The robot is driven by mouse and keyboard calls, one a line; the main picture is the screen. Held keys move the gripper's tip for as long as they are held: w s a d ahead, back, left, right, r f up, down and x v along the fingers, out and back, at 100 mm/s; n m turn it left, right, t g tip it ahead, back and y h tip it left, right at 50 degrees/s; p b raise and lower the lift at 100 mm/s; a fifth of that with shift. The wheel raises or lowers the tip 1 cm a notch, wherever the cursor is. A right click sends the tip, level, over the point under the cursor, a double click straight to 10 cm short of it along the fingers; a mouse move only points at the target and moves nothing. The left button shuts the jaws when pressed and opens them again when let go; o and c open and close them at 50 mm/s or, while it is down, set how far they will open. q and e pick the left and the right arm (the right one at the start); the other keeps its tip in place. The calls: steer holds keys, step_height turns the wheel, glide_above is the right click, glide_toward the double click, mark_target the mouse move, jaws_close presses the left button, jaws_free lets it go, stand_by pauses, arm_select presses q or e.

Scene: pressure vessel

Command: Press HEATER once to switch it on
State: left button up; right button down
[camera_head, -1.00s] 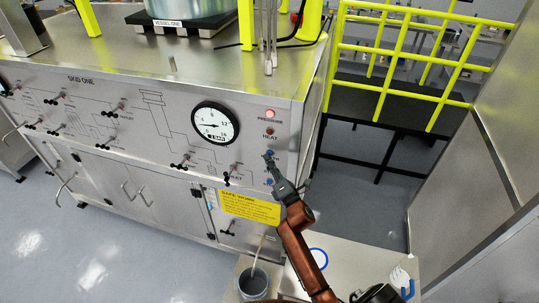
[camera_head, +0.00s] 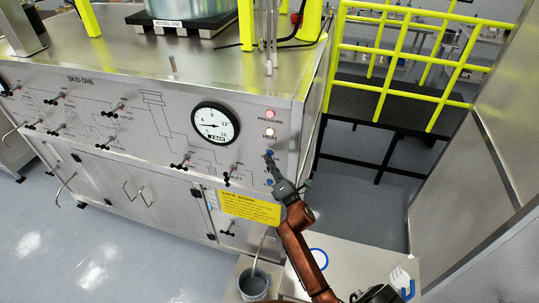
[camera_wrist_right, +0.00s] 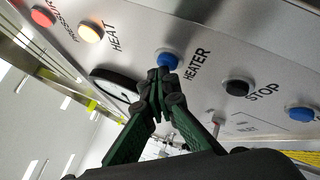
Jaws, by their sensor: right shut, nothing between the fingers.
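The blue HEATER button (camera_wrist_right: 168,60) is on the sloped steel panel of the skid, beside its printed label. In the head view the button (camera_head: 269,154) shows small at the tip of my right gripper (camera_head: 271,163). In the right wrist view the shut, empty right gripper (camera_wrist_right: 160,78) has its fingertips at the near edge of the button; I cannot tell whether they touch. The HEAT lamp (camera_head: 270,133) glows pale warm white; it also shows lit in the wrist view (camera_wrist_right: 91,32). My left gripper is not in view.
The PRESSURE lamp (camera_head: 270,114) glows red above HEAT. A black STOP button (camera_wrist_right: 237,87) and another blue button (camera_wrist_right: 299,114) are close by. A round gauge (camera_head: 215,124) is to the left. A yellow sign (camera_head: 249,207) and a grey bucket (camera_head: 253,285) are below.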

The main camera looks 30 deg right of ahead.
steer(key=shift+s+a, duration=0.45)
steer(key=s+a, duration=0.3)
steer(key=shift+s+a, duration=0.1)
steer(key=shift+a, duration=0.3)
stand_by(0.9)
